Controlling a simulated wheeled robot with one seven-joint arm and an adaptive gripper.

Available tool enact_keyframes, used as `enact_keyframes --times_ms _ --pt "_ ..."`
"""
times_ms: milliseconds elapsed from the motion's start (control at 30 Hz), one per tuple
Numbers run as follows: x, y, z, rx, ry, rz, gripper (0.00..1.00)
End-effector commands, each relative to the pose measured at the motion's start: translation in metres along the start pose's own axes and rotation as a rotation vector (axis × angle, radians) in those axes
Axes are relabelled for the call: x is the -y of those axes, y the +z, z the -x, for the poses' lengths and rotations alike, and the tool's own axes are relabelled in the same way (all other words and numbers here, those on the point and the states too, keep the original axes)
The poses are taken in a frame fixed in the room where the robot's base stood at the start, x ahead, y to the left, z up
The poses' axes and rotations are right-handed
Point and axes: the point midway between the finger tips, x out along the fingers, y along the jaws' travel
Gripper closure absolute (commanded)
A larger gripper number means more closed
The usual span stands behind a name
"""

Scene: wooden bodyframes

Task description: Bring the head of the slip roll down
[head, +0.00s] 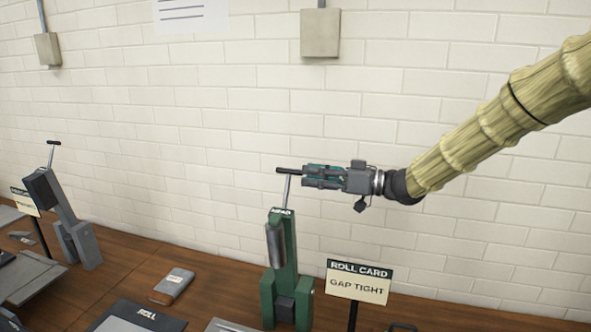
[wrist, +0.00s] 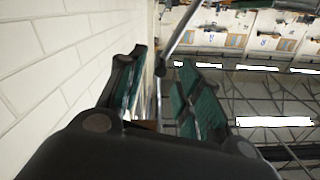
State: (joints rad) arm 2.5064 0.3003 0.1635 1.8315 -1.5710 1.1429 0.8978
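The slip roll, a green upright machine (head: 267,282), stands on the bench with a silver roller (head: 275,243) on its front. From its labelled top a thin rod (head: 287,190) rises to a black crossbar handle (head: 288,171), raised high. My gripper (head: 305,176) comes in level from the right, its teal fingertips at the handle's right end. In the wrist view the fingers (wrist: 158,85) stand apart, and the handle's dark end (wrist: 160,69) shows in the gap near the tips. I cannot tell whether they touch it.
A roll card reading "GAP TIGHT" (head: 357,286) stands right of the machine. A similar grey machine (head: 75,237) stands at the left. A small grey block (head: 172,286) and a dark ROLL plate (head: 130,318) lie on the wooden bench (head: 215,275). A white brick wall (head: 200,130) is behind.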

Motion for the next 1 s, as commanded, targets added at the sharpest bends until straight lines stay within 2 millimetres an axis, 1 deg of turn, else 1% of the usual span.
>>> enact_keyframes --times_ms 100,300,500,767,967,1000 --pt "0.000 -0.002 -0.018 0.000 0.001 -0.002 0.65" --pt "0.000 -0.001 -0.041 0.000 0.001 -0.001 0.65" --pt "-0.001 0.000 -0.050 0.000 0.002 -0.001 0.65" --pt "-0.001 0.000 -0.051 0.000 0.002 -0.001 0.65" --pt "-0.001 0.000 -0.051 0.000 0.002 -0.001 1.00" --pt "-0.001 0.000 -0.050 0.000 0.003 -0.001 1.00"
